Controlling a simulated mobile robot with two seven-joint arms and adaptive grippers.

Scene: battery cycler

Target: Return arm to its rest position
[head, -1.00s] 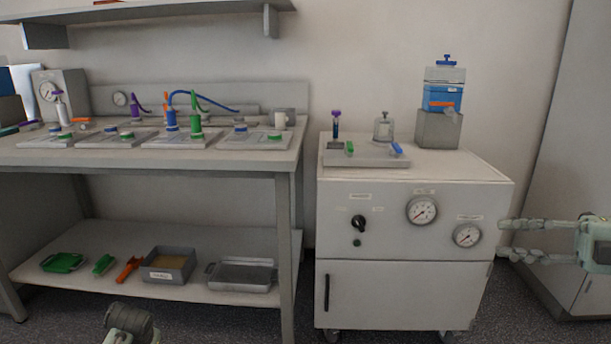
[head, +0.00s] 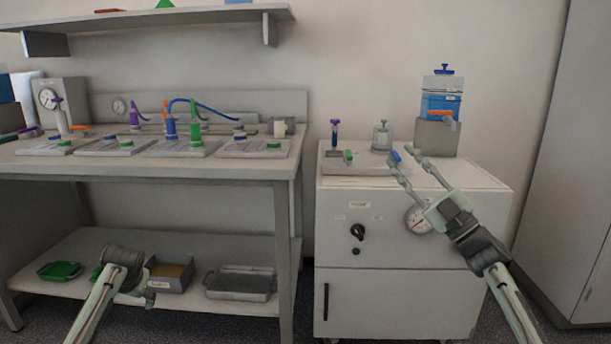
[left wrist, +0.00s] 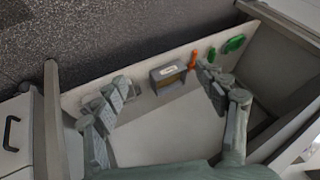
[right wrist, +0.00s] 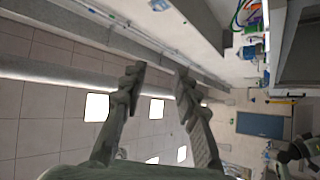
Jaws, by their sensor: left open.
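My right gripper (head: 404,154) is in front of the white cabinet (head: 335,228) in the head view, its two long fingers pointing up and slightly left. They are spread and empty; the right wrist view shows bare space between the fingertips (right wrist: 159,74). In the left wrist view the left gripper (left wrist: 160,78) is open and empty over that shelf.
The bench (head: 220,168) holds several plates with coloured fittings and hoses. Its lower shelf carries a grey box (left wrist: 168,77), an orange tool (left wrist: 206,74) and a metal tray (head: 240,283). A blue bottle (head: 441,104) stands on the cabinet's back right. A wall shelf (head: 160,18) hangs above.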

